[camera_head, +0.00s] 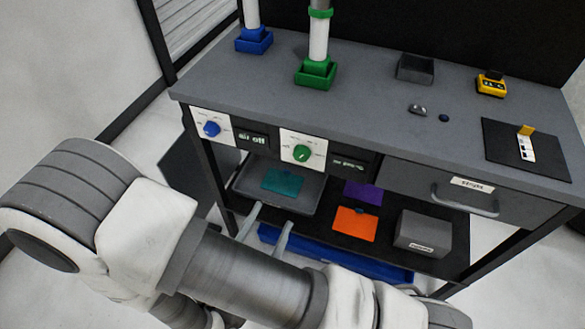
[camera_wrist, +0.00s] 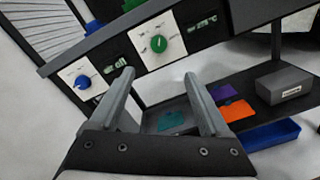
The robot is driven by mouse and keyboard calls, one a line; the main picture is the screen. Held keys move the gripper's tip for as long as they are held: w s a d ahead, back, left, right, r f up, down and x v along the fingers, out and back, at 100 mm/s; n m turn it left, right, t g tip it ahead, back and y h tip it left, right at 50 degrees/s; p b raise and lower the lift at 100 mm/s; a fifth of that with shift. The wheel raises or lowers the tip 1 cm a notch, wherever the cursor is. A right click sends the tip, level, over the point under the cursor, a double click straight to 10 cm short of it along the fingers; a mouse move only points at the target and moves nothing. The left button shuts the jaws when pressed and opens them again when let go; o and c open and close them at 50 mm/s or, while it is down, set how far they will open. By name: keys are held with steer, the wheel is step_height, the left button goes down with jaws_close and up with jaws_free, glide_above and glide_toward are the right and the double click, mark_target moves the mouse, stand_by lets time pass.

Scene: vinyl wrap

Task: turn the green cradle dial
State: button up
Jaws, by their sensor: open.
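The green dial (camera_head: 302,153) sits on a white panel on the bench front, below the green cradle (camera_head: 316,73) that holds an upright white and grey tool. In the wrist view the green dial (camera_wrist: 159,44) is above and beyond the fingertips, apart from them. The blue dial (camera_head: 211,128) is on a similar panel to its left, and it also shows in the wrist view (camera_wrist: 83,82). My gripper (camera_wrist: 160,82) is open and empty, with its fingers spread. In the head view my gripper's fingers (camera_head: 270,222) are below and in front of the green dial.
A grey tray (camera_head: 238,187) holds a teal card (camera_head: 283,183). Purple (camera_head: 363,193) and orange (camera_head: 355,224) cards and a grey box (camera_head: 423,233) are on the lower shelf. A blue bin (camera_head: 395,273) lies below. A drawer handle (camera_head: 470,203) projects at right.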

mark_target(299, 158)
steer(key=b+x, duration=0.2)
steer(key=x, duration=1.5)
steer(key=shift+w+a+f, duration=0.1)
steer(key=shift+w+a, duration=0.05)
jaws_close()
